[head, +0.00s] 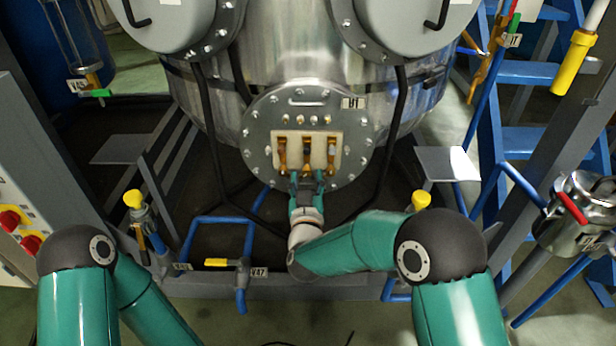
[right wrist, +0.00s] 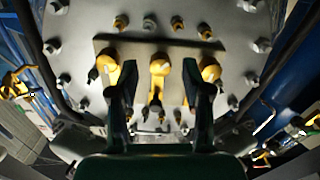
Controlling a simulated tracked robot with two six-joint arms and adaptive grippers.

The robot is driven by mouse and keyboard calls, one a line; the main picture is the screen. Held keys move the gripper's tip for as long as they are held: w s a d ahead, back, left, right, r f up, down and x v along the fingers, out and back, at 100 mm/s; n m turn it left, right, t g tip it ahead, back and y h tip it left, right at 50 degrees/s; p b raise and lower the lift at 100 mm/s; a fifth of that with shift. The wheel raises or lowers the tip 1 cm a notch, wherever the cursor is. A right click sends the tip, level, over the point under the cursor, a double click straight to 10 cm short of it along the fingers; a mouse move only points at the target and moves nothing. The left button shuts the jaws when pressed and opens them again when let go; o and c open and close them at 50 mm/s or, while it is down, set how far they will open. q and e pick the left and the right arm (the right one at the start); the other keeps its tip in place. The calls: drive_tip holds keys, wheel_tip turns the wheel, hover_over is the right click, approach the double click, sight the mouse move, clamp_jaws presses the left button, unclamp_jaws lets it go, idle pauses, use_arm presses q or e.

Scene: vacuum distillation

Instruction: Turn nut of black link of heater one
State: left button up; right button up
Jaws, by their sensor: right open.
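The heater one flange (head: 262,145) is a round grey bolted plate low on the steel vessel, with a tag (head: 352,103) that reads upside down. A pale terminal block (head: 292,138) on it carries three brass-coloured vertical links, the middle one (head: 307,150) among them. In the right wrist view, several yellow rounded nuts show, with a middle nut (right wrist: 160,66) between my fingers and dark parts near the outer ones. I cannot tell which link is the black one. My right gripper (head: 307,178) is open just below and before the block; its fingers (right wrist: 160,72) straddle the middle nut's line, with contact unclear. My left gripper is out of view.
Black cables (head: 393,135) hang on both sides of the flange. A grey-blue frame with yellow-handled valves (head: 133,199) runs below. Blue stairs (head: 530,72) and a steel canister (head: 583,215) stand at the right.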

drive_tip(key=shift+w, duration=1)
